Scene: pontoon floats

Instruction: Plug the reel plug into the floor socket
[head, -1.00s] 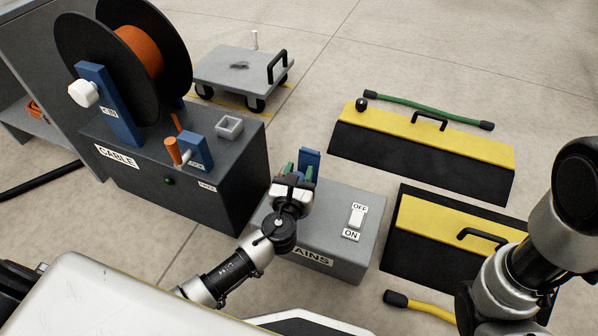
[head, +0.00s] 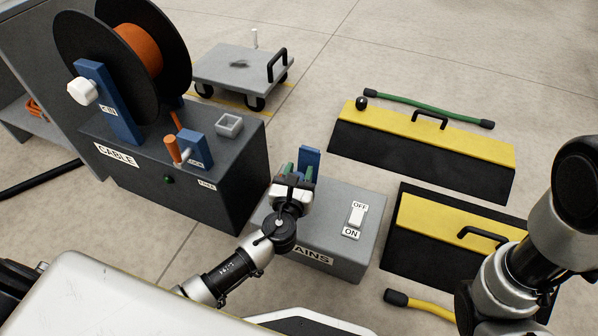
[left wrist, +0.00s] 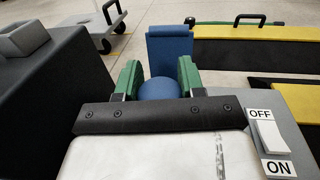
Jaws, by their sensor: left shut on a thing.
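My left gripper (head: 298,172) is over the grey box labelled "...AINS" (head: 340,220), its green finger pads shut on a rounded blue piece (left wrist: 158,88), likely the reel plug. An upright blue plate (left wrist: 170,52) stands just behind that piece; the plate also shows in the head view (head: 309,160). I cannot tell whether the held piece touches the plate or sits in a socket, as my gripper hides the contact. The cable reel (head: 140,50), with orange cable, stands on the dark box labelled "CABLE" (head: 230,190). My right gripper is out of view.
A white OFF/ON switch (head: 356,216) sits right of my gripper on the grey box. Two black-and-yellow ramps (head: 420,160) with handles lie to the right, with green (head: 430,108) and yellow (head: 435,310) cables near. A trolley (head: 240,68) stands behind.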

